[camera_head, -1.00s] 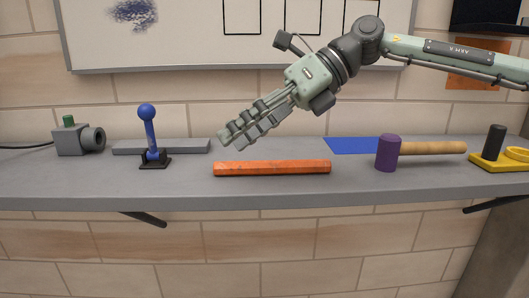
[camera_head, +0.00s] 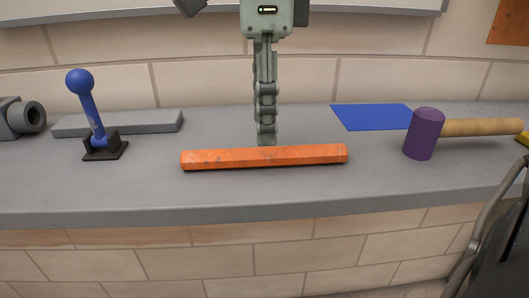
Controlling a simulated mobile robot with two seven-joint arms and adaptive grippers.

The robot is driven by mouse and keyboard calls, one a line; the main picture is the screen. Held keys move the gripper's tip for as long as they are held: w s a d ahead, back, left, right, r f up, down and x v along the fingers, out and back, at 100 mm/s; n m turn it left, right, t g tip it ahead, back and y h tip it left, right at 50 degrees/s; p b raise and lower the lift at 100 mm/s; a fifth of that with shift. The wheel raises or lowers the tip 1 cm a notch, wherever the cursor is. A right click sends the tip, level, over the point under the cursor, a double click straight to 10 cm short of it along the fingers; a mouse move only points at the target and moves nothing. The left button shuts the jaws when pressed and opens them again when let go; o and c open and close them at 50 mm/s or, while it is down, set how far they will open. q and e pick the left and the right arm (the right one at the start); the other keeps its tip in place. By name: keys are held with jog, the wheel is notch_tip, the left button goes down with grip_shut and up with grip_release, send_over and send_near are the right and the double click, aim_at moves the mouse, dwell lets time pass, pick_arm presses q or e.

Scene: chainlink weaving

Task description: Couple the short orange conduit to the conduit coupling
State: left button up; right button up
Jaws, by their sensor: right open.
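The short orange conduit (camera_head: 300,155) is a straight bar lying flat on the grey shelf, left to right, near the front edge. My right gripper (camera_head: 266,138) points straight down from above, with its fingertips at the conduit's far side near its middle. It is open and holds nothing. The fingers line up one behind the other, so the gap between them is hard to see; contact with the conduit is not clear. A grey block with a round socket (camera_head: 33,116) at the left edge, partly cut off, is probably the conduit coupling. My left gripper is out of view.
The grey shelf (camera_head: 230,200) also bears a blue ball-topped lever (camera_head: 88,105) on a black base, a flat grey bar (camera_head: 150,122), a blue sheet (camera_head: 372,117) and a purple-headed mallet (camera_head: 424,135). Shelf space on either side of the conduit is clear.

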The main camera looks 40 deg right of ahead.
aim_at(266, 148)
notch_tip(266, 148, down, 5)
jog(key=shift+d+f, duration=0.1)
jog(key=shift+c, duration=0.6)
grip_shut()
